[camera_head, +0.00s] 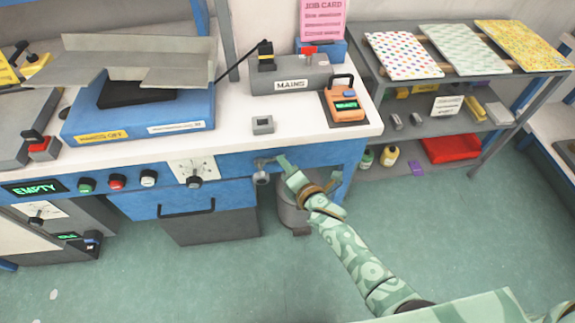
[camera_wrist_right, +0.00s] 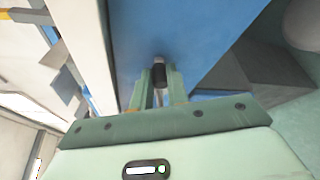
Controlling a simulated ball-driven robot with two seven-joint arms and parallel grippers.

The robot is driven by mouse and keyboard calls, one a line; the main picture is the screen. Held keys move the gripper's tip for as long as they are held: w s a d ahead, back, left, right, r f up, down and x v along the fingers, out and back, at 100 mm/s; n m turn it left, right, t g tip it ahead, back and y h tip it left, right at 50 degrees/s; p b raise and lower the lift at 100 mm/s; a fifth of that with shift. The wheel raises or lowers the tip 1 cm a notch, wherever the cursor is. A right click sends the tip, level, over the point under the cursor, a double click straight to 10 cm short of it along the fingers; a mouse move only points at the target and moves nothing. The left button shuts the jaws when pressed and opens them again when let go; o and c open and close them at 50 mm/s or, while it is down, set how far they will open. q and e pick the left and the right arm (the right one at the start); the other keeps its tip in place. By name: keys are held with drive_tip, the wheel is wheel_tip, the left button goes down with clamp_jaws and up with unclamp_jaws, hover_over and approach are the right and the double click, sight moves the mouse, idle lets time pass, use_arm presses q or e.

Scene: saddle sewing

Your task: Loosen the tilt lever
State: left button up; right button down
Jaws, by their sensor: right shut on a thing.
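The tilt lever (camera_head: 262,163) is a small grey lever with a round hub on the blue front of the bench, below the white top and right of the dial. My right gripper (camera_head: 281,160) reaches it from the lower right. In the right wrist view the lever's dark grip (camera_wrist_right: 159,73) sits between the two green fingers of the right gripper (camera_wrist_right: 158,85), which is shut on it. The fingers partly hide the lever. My left gripper is not in view.
A dial (camera_head: 194,172) and several buttons sit left of the lever on the same front. A grey drawer (camera_head: 210,226) is below, and a grey bin (camera_head: 292,213) stands under the bench. A shelf rack (camera_head: 450,78) is at right. The green floor in front is clear.

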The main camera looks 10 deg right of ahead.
drive_tip(key=shift+s+a, duration=0.1)
idle(0.3)
drive_tip(key=c, duration=1.4)
unclamp_jaws()
drive_tip(key=shift+o, duration=0.2)
drive_tip(key=p+v, duration=0.4)
drive_tip(key=v, duration=1.2)
drive_tip(key=shift+r, duration=0.2)
drive_tip(key=shift+s, duration=0.1)
